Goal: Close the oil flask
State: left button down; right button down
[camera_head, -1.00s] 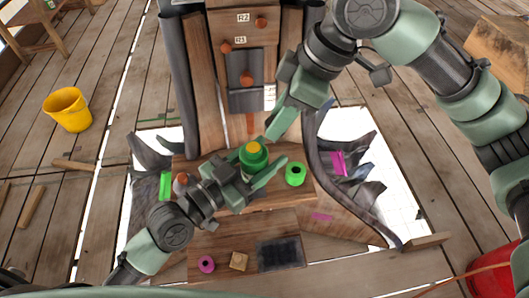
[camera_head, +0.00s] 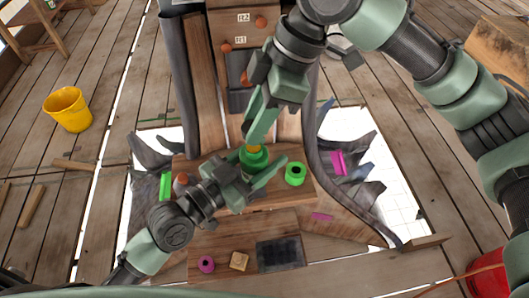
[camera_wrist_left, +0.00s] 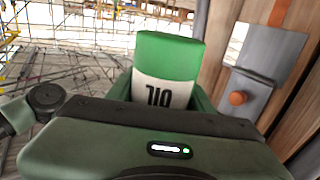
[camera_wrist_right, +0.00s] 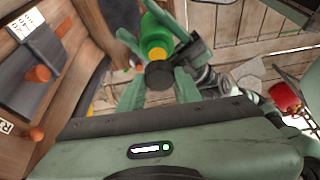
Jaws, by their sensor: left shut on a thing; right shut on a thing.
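The green oil flask (camera_head: 254,158) stands at the middle of the wooden bench, its yellow mouth facing up. My left gripper (camera_head: 250,168) is shut around its body. In the left wrist view the flask (camera_wrist_left: 166,60) shows a white label with OIL upside down. My right gripper (camera_head: 252,138) is just above the flask, beside its mouth. In the right wrist view it is shut on a black cap (camera_wrist_right: 159,75), close to the flask's yellow mouth (camera_wrist_right: 158,54). I cannot tell whether the two touch. The cap is hidden in the head view.
A green ring (camera_head: 295,174) lies right of the flask. A magenta ring (camera_head: 206,264), a tan block (camera_head: 239,261) and a dark plate (camera_head: 280,254) lie on the nearer board. A yellow bucket (camera_head: 68,109) stands on the left floor. Wooden posts rise behind the flask.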

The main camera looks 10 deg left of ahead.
aim_at(254, 164)
jog(key=shift+f, duration=1.1)
jog(key=shift+f, duration=0.85)
jog(key=shift+f, duration=0.55)
